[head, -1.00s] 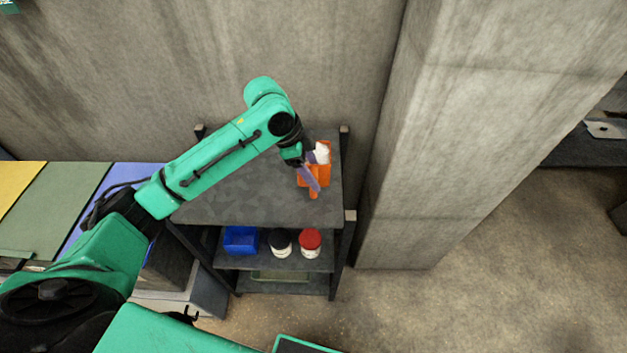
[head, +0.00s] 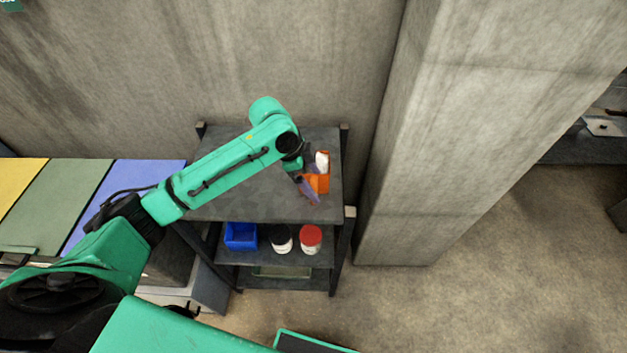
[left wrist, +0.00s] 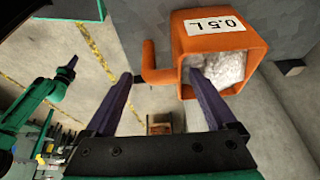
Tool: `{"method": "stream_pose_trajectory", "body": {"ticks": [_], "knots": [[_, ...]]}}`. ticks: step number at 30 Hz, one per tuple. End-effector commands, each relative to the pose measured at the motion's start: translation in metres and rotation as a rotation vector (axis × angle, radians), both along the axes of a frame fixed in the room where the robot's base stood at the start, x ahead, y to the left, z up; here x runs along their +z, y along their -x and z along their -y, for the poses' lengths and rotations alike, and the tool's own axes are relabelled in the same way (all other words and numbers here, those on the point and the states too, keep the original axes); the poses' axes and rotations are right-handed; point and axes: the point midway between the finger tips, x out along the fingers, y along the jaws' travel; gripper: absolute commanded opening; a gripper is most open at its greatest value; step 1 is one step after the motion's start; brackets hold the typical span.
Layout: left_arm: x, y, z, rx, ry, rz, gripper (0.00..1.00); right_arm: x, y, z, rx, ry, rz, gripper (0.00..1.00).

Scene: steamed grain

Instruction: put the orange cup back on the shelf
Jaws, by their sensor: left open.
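The orange cup (head: 321,184) is at the right part of the shelf unit's dark top board (head: 240,200). In the left wrist view the cup (left wrist: 230,30) shows a white "0.5 L" label, a pale crumpled-looking inside and an orange handle (left wrist: 150,66). My left gripper (head: 309,188) is at the cup. Its two purple fingers (left wrist: 158,78) are spread apart, with the handle showing between them and one fingertip overlapping the cup's rim. I cannot tell whether a finger touches it. My right gripper (left wrist: 68,68) shows small at the left of the wrist view; its jaws are unclear.
A lower board holds a blue bin (head: 240,236), a black-lidded jar (head: 281,240) and a red-lidded jar (head: 311,239). A concrete pillar (head: 480,130) stands close on the right, a wall behind. A bench with coloured panels (head: 65,205) is at left. The top board's left part is clear.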

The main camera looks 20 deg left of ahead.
Motion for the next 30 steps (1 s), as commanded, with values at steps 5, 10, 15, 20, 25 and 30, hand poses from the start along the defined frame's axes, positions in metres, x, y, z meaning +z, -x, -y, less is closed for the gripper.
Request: {"method": "stream_pose_trajectory", "body": {"ticks": [5, 10, 15, 20, 25, 30], "knots": [[0.029, 0.002, -0.013, 0.002, -0.002, 0.007, 0.9, -0.006, -0.001, 0.0, 0.0, 0.001, 0.002, 0.0], [0.073, 0.007, -0.03, 0.003, 0.0, 0.005, 0.9, -0.011, -0.002, 0.001, 0.0, 0.001, 0.003, 0.0], [0.104, 0.011, -0.042, 0.001, -0.001, 0.003, 0.9, -0.014, -0.002, 0.001, 0.0, 0.001, 0.003, 0.0], [0.111, 0.013, -0.045, 0.001, -0.001, -0.001, 0.9, -0.014, -0.002, 0.001, 0.0, 0.001, 0.003, 0.0], [0.11, 0.013, -0.044, 0.001, -0.001, -0.001, 0.9, -0.013, -0.002, 0.001, 0.0, 0.002, 0.004, 0.0], [0.11, 0.013, -0.044, 0.001, 0.0, 0.0, 0.9, -0.013, -0.002, 0.001, 0.001, 0.002, 0.004, 0.0]]}}
